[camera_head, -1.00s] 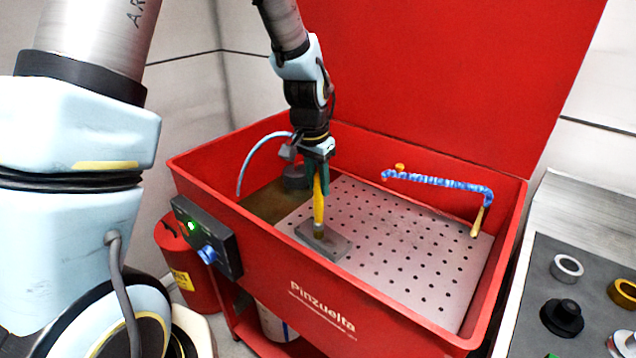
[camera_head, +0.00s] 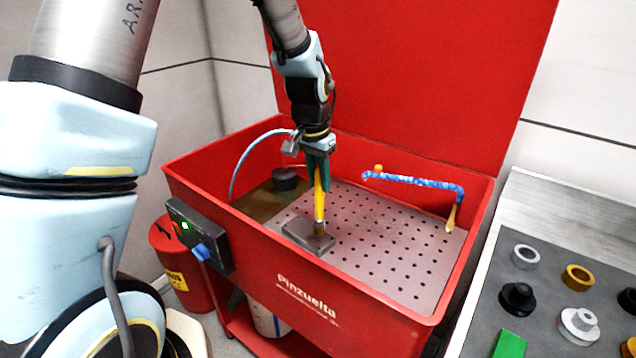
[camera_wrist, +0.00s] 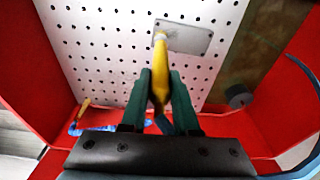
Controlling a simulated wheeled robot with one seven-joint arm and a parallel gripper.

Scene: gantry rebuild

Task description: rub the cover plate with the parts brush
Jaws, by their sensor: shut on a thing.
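The parts brush (camera_head: 319,203) has a yellow handle and points down, with its lower end at the cover plate. My gripper (camera_head: 318,172) has green fingers and is shut on the brush handle. The cover plate (camera_head: 300,236) is a grey rectangle lying on the perforated shelf inside the red washer. In the wrist view the brush (camera_wrist: 160,75) runs from between my fingers (camera_wrist: 160,88) to one end of the plate (camera_wrist: 185,39). The brush tip looks to be on or just over the plate; exact contact is hard to tell.
The red parts washer (camera_head: 300,290) has raised walls and an upright lid. A dark round piece (camera_head: 285,179) is at the back left. A bench (camera_head: 545,262) with rings and knobs stands at right.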

